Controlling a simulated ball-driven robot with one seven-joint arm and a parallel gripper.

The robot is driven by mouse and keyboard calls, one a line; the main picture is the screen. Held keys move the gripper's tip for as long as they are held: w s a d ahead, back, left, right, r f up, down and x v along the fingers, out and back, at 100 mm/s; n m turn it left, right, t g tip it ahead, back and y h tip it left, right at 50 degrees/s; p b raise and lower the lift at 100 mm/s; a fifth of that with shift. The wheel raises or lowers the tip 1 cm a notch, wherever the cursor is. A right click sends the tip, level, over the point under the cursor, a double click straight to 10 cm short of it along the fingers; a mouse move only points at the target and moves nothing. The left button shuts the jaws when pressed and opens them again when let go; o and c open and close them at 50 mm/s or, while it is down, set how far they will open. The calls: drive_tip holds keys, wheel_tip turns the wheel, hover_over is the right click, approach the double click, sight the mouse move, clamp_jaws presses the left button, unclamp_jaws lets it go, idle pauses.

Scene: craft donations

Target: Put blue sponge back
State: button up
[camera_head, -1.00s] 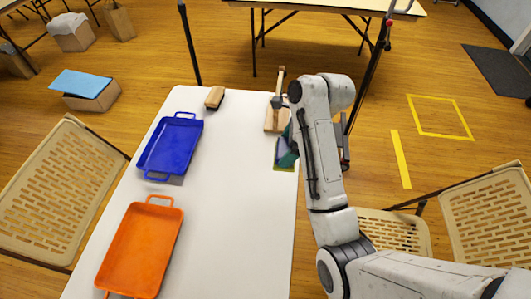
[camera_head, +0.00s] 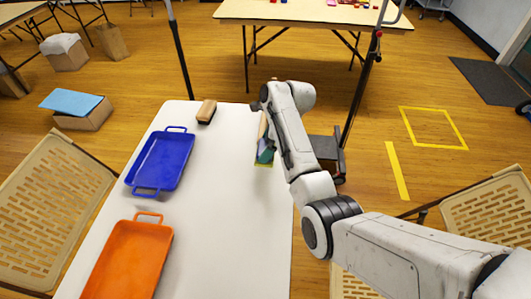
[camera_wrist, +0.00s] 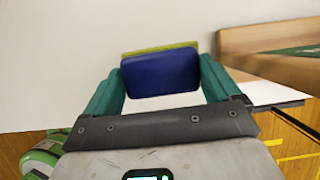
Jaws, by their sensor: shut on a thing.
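The blue sponge (camera_wrist: 160,74) is between the teal fingers of my gripper (camera_wrist: 162,64) in the wrist view. My gripper is shut on it. A yellow-green strip (camera_wrist: 158,48) shows along the sponge's far edge; I cannot tell whether it is part of the sponge. In the head view my gripper (camera_head: 264,152) is at the right side of the white table (camera_head: 225,200), with a yellow-green patch (camera_head: 263,164) just below the fingers. The sponge's blue face is mostly hidden there. The height above the table is hard to tell.
A blue tray (camera_head: 138,189) and an orange tray (camera_head: 149,218) lie on the table's left side. A wooden brush-like block (camera_head: 206,111) is at the far edge. A wooden piece (camera_wrist: 265,42) is close right of the gripper. The table's middle is clear.

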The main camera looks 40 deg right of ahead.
drive_tip(key=shift+w+d+f, duration=0.2)
drive_tip(key=shift+w+f, duration=0.35)
drive_tip(key=shift+f, duration=1.75)
drive_tip(key=shift+f+b, duration=0.15)
drive_tip(key=shift+b, duration=0.15)
drive_tip(key=o, duration=0.8)
